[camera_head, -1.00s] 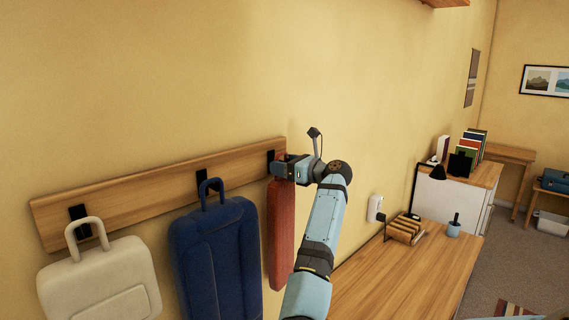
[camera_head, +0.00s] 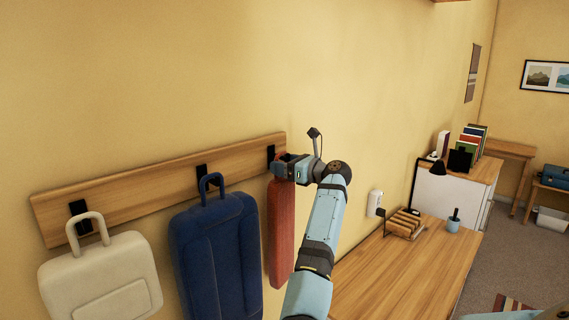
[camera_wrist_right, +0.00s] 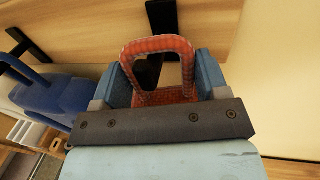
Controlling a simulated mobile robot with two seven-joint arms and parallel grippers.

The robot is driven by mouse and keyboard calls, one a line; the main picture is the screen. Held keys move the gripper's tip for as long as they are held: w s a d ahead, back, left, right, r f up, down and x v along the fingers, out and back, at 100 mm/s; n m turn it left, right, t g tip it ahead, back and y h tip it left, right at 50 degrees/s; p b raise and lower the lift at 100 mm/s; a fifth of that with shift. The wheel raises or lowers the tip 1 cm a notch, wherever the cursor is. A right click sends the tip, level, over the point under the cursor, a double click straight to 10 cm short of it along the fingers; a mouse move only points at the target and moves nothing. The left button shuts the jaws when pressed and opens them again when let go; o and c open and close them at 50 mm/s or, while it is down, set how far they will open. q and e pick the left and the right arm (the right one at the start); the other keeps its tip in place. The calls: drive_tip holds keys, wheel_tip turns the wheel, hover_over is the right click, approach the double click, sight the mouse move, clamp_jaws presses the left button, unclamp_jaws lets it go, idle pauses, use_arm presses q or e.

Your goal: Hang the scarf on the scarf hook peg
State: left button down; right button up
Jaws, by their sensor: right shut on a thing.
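The red scarf (camera_head: 280,235) hangs down below my right gripper (camera_head: 281,168), beside the blue hanging bag. In the right wrist view its stiff red loop (camera_wrist_right: 157,47) stands up between the two blue fingers of the right gripper (camera_wrist_right: 167,82), which is shut on the scarf. The black scarf hook peg (camera_head: 271,154) is at the right end of the wooden wall rail (camera_head: 140,190), right by the gripper. In the wrist view a black peg (camera_wrist_right: 162,14) shows just beyond the loop's top. I cannot tell whether the loop is around it. My left gripper is not in view.
The blue bag (camera_head: 216,255) and a cream bag (camera_head: 100,280) hang on the rail to the left. A wooden desk (camera_head: 400,270) with a book rack (camera_head: 404,224) and a cup (camera_head: 453,226) stands to the right. The wall above the rail is clear.

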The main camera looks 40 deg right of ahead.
drive_tip(key=o, duration=1.1)
drive_tip(key=shift+o, duration=0.2)
drive_tip(key=shift+f, duration=0.1)
drive_tip(key=shift+s, duration=0.1)
